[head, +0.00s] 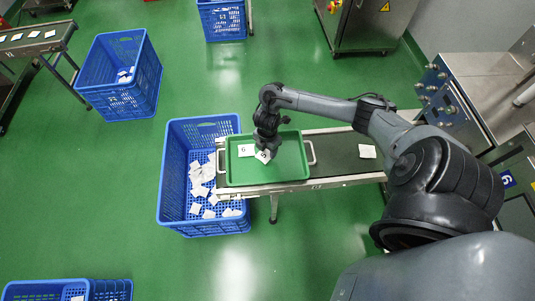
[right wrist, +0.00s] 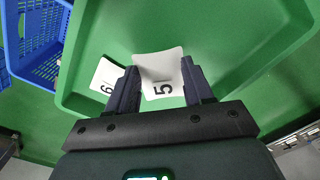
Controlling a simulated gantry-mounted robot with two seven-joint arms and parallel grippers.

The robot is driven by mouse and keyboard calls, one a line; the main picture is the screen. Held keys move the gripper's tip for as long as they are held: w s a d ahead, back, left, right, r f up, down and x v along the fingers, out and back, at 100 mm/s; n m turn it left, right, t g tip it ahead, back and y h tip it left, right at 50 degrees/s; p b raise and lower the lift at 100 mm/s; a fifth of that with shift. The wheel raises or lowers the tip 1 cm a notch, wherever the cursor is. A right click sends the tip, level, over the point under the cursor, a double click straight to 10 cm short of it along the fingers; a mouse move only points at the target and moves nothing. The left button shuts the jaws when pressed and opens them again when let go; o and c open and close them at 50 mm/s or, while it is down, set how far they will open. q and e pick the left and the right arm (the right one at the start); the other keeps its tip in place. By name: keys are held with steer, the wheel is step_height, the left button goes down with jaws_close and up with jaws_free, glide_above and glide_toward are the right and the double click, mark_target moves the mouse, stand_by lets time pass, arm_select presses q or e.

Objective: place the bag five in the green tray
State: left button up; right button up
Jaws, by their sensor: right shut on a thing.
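The bag five is a small white packet marked 5 (right wrist: 162,68). In the head view it shows at the lower end of my right gripper (head: 265,143), over the green tray (head: 285,168). My right gripper is shut on the bag five, which sits between its two fingers in the right wrist view (right wrist: 160,88). A white bag marked 6 (head: 246,150) lies in the tray, left of the gripper. It also shows in the right wrist view (right wrist: 105,76). I cannot tell whether the bag five touches the tray floor. My left gripper is not in view.
The tray sits on the end of a conveyor (head: 345,145), with another white bag (head: 367,151) farther right on the belt. A blue crate (head: 175,165) with several white packets stands left of the tray. The right part of the tray is bare.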

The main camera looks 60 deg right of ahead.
mark_target(267, 152)
steer(key=shift+f+b, duration=0.6)
steer(key=shift+f, duration=1.25)
steer(key=shift+f, duration=0.1)
steer(key=o, duration=1)
steer(key=shift+s, duration=0.1)
